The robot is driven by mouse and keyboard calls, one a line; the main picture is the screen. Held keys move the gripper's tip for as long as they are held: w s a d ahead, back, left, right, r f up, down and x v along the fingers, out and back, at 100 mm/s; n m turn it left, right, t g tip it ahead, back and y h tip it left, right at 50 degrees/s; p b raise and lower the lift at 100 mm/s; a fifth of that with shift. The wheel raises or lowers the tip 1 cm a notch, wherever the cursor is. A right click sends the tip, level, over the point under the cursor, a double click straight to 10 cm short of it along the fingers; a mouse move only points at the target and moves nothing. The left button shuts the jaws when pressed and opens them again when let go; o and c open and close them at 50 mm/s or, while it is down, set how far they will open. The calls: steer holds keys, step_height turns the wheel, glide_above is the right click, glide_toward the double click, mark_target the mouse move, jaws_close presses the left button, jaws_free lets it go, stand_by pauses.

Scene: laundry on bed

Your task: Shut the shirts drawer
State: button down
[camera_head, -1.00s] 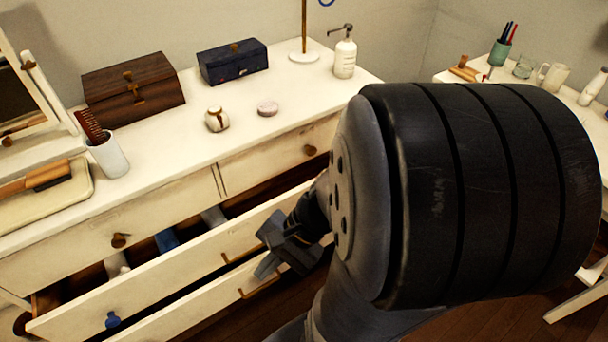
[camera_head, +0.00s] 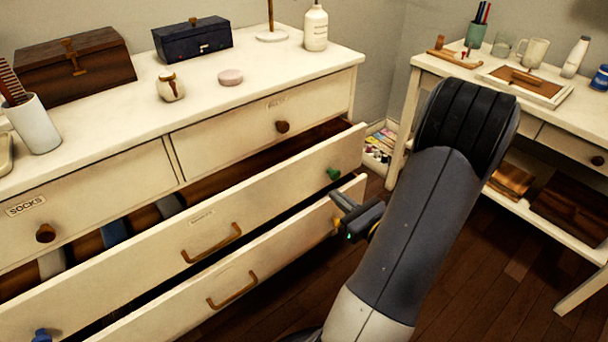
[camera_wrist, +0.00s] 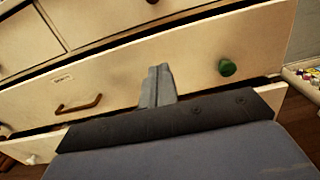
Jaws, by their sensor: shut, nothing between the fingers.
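Two wide drawers of the white dresser stand open, one above the other. The upper one (camera_head: 130,272) has a bronze handle (camera_head: 212,245), a green knob (camera_head: 333,174) at right and a blue knob (camera_head: 41,335) at left. The lower drawer (camera_head: 285,262) has a similar handle (camera_head: 232,291). My gripper (camera_head: 340,211) is shut and empty near the drawers' right end. In the wrist view its fingers (camera_wrist: 157,88) overlap the upper drawer's front, between handle and green knob; contact is unclear.
The small top drawers, one labelled SOCKS (camera_head: 26,205), look shut. Boxes, a jar and a bottle (camera_head: 316,27) stand on the dresser top (camera_head: 225,115). A white desk (camera_head: 440,70) stands at right, with a bin of colourful items (camera_head: 378,145) between. Wooden floor lies clear in front.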

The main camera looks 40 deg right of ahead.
mark_target(295, 163)
steer(key=w, duration=0.4)
steer(key=w+b, duration=0.1)
steer(key=w, duration=0.4)
steer(key=w+b, duration=0.1)
steer(key=w, duration=0.3)
steer(key=shift+w+a, duration=0.3)
steer(key=shift+a, duration=0.05)
steer(key=w, duration=0.4)
steer(key=shift+w+a+b, duration=0.1)
steer(key=shift+w+b, duration=0.25)
steer(key=shift+b, duration=0.05)
